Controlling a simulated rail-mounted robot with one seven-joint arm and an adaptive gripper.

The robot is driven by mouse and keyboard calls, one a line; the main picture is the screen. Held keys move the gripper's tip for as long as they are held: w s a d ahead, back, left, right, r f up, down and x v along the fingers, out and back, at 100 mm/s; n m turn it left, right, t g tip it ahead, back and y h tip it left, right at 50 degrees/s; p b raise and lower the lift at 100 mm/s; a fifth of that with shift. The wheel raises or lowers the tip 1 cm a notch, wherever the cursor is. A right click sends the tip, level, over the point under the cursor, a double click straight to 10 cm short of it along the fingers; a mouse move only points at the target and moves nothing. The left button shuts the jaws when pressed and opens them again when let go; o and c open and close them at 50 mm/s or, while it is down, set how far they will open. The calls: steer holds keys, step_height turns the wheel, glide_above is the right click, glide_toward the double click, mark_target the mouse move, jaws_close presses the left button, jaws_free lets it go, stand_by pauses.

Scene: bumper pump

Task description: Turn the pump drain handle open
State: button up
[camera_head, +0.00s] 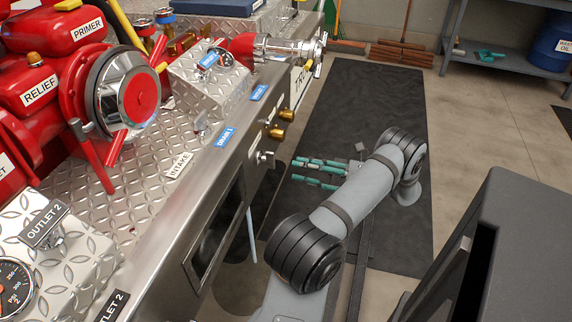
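The pump panel (172,222) fills the left side, with a diamond-plate top and a smooth front. A silver handle or knob (265,157) sticks out of its front face, below a blue drain label (225,137). Two brass fittings, one (277,132) and another (287,114), sit farther along. I cannot read which one is the pump drain handle. My gripper (306,171) has teal fingers pointing left, to the right of the silver knob and apart from the panel. The fingers are spread, with nothing visible between them. My grey arm hides the wrist behind it.
A red pump housing (85,90) and a silver intake fitting (285,45) stand on the panel top. A black mat (375,95) covers the floor right of the panel. A grey shelf (505,62) with a blue drum (553,42) stands at the back right.

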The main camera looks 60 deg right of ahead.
mark_target(274, 162)
steer(key=shift+v, duration=2.25)
steer(key=shift+w, duration=0.1)
steer(key=x, duration=1.1)
steer(key=shift+w+a, duration=0.15)
steer(key=shift+w, duration=0.25)
steer(key=shift+s, duration=0.15)
steer(key=shift+w, duration=0.25)
steer(key=shift+s+m, duration=0.1)
steer(key=shift+m, duration=1.4)
